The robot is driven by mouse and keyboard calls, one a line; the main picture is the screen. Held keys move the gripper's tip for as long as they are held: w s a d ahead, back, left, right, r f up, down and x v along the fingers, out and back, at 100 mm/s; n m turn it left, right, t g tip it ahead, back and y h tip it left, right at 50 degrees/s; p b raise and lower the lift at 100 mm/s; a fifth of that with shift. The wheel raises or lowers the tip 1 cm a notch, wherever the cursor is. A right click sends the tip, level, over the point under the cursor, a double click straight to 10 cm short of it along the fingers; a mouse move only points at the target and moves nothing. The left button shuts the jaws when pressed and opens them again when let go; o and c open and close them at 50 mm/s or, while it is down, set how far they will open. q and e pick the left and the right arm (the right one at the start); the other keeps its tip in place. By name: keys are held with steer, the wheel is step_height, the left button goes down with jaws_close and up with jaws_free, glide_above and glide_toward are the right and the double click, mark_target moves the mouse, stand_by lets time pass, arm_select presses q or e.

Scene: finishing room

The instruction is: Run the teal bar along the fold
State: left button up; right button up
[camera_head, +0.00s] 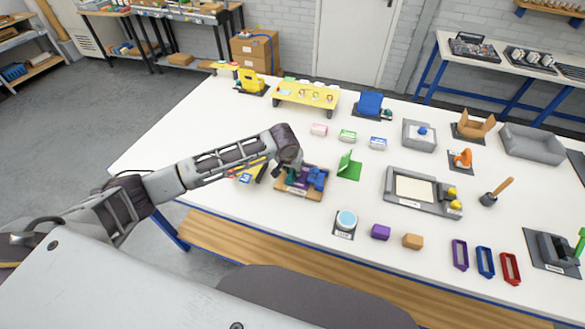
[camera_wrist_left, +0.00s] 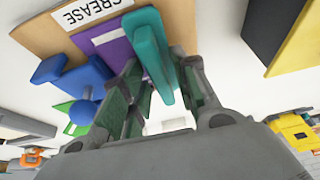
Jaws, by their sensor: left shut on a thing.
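The teal bar (camera_wrist_left: 152,48) is held between the fingers of my left gripper (camera_wrist_left: 160,92), which is shut on it. In the head view, my left gripper (camera_head: 290,168) is low over the wooden crease board (camera_head: 297,193). A purple folded piece (camera_wrist_left: 108,50) lies on the board beside the bar, with a pale strip across it; I cannot tell whether the bar touches it. A blue clamp-like part with a round knob (camera_wrist_left: 78,82) is at the purple piece's side. The board's "CREASE" label (camera_wrist_left: 92,10) shows in the wrist view. My right gripper is not in view.
A green folded card (camera_head: 346,162) stands just right of the board. Several small boxes and a grey tray (camera_head: 424,205) stand further off.

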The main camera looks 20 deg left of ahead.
mark_target(290, 173)
arm_select(q)
steer(key=shift+w, duration=0.2)
stand_by(0.4)
steer(key=shift+w, duration=0.35)
steer(key=shift+s+f, duration=0.1)
steer(key=shift+s, duration=0.15)
steer(key=shift+s, duration=0.3)
steer(key=shift+s+f, duration=0.1)
steer(key=shift+s, duration=0.1)
stand_by(0.5)
steer(key=shift+s, duration=0.3)
steer(key=shift+s+a, duration=0.1)
steer(key=shift+s, duration=0.4)
stand_by(0.7)
steer(key=shift+s, duration=0.25)
steer(key=shift+s, duration=0.25)
